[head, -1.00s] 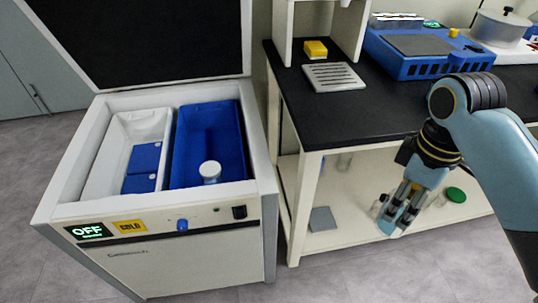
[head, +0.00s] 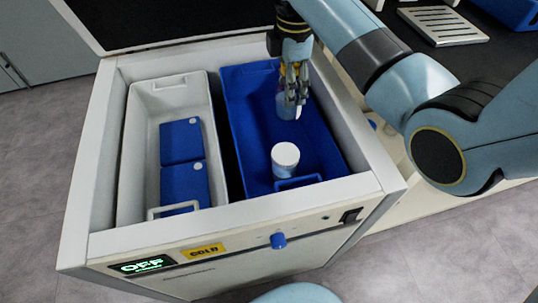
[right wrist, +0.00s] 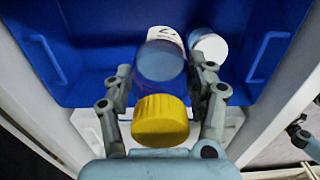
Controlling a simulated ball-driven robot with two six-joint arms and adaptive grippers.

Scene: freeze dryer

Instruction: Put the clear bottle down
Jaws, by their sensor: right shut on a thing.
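The clear bottle (head: 284,106) has a yellow cap (right wrist: 160,121) and a see-through body, plain in the right wrist view. My right gripper (head: 295,92) is shut on it, with a finger on each side below the cap. The gripper points down inside the far part of the blue bin (head: 242,130). Whether the bottle's base touches the bin floor I cannot tell. A white-lidded container (head: 285,160) stands in the same bin, nearer the front, and also shows in the right wrist view (right wrist: 208,45). My left gripper is not in view.
The bin sits in an open chest freezer (head: 82,212), whose display reads OFF. A white bin (head: 137,165) beside it holds blue packs (head: 182,141). The freezer's rim surrounds both bins. A black-topped bench stands to the right.

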